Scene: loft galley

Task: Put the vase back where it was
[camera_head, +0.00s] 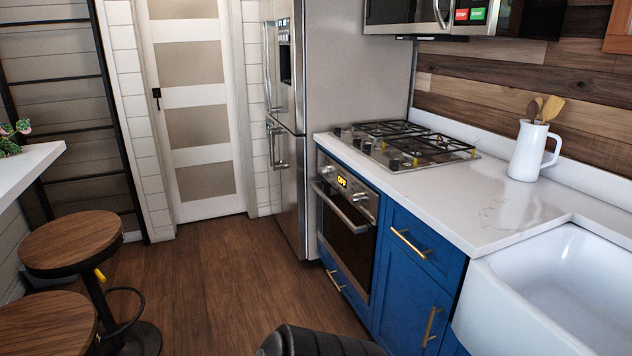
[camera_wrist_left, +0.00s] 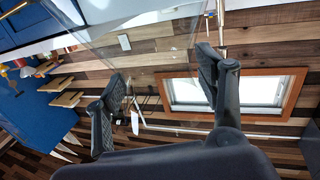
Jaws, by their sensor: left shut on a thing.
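In the left wrist view my left gripper (camera_wrist_left: 160,82) has its two black fingers apart with a clear, see-through glass thing between them, which I take to be the vase (camera_wrist_left: 150,50). Its faint edges show against the wood wall; its full shape and tilt are hard to make out. The gripper is shut on it. No vase shows standing on the counter in the head view. My right gripper is not in view.
The white counter (camera_head: 440,195) has bare room between the gas hob (camera_head: 405,143) and the sink (camera_head: 560,285). A white pitcher of wooden utensils (camera_head: 528,155) stands near the wall. Round stools (camera_head: 75,240) are at left beside a white ledge (camera_head: 25,165).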

